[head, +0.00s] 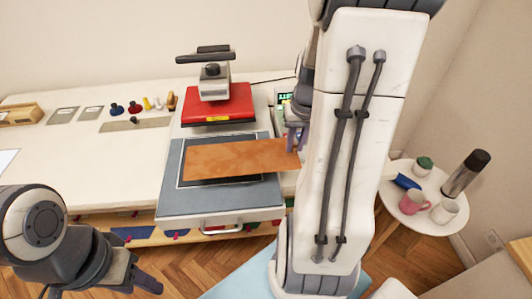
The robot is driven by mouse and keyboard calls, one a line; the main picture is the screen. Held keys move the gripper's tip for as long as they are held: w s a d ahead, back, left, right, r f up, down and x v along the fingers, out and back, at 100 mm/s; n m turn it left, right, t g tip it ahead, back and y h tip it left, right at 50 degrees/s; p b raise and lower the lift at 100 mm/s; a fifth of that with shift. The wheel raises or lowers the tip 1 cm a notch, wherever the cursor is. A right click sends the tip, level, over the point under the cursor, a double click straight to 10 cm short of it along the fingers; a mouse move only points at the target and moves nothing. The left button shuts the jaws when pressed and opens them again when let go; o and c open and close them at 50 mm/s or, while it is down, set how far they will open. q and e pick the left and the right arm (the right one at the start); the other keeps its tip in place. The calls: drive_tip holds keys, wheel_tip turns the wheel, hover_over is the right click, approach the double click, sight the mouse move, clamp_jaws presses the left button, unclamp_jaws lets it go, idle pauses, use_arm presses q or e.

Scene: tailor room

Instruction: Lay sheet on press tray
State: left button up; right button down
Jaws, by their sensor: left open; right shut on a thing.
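An orange-brown sheet (235,158) lies over the dark pad (200,183) of the press tray (175,200), slightly tilted in the picture, its right end past the pad's edge. I cannot tell whether it touches the pad all along. My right gripper (296,143) is shut on the sheet's right end; my arm hides part of it. The heat press (214,103), with a red body and grey handle, stands behind the tray, raised clear of the sheet. My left gripper (148,290) is open and empty, low at the front left, away from the tray.
The white table (90,180) is mostly clear left of the press. Spools and small tools (135,108) stand at its back left.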

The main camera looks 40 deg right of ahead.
sight(272, 147)
drive_tip(key=w+a+f, duration=0.1)
drive_tip(key=w, duration=0.1)
drive_tip(key=w+a+f, duration=0.1)
drive_tip(key=w+a+f+p, duration=0.1)
drive_tip(key=w+f, duration=0.1)
drive_tip(key=shift+w, duration=0.35)
drive_tip(key=shift+f+p, duration=0.3)
drive_tip(key=shift+f, duration=1.65)
drive_tip(key=c, duration=0.8)
unclamp_jaws()
drive_tip(key=shift+o, duration=0.2)
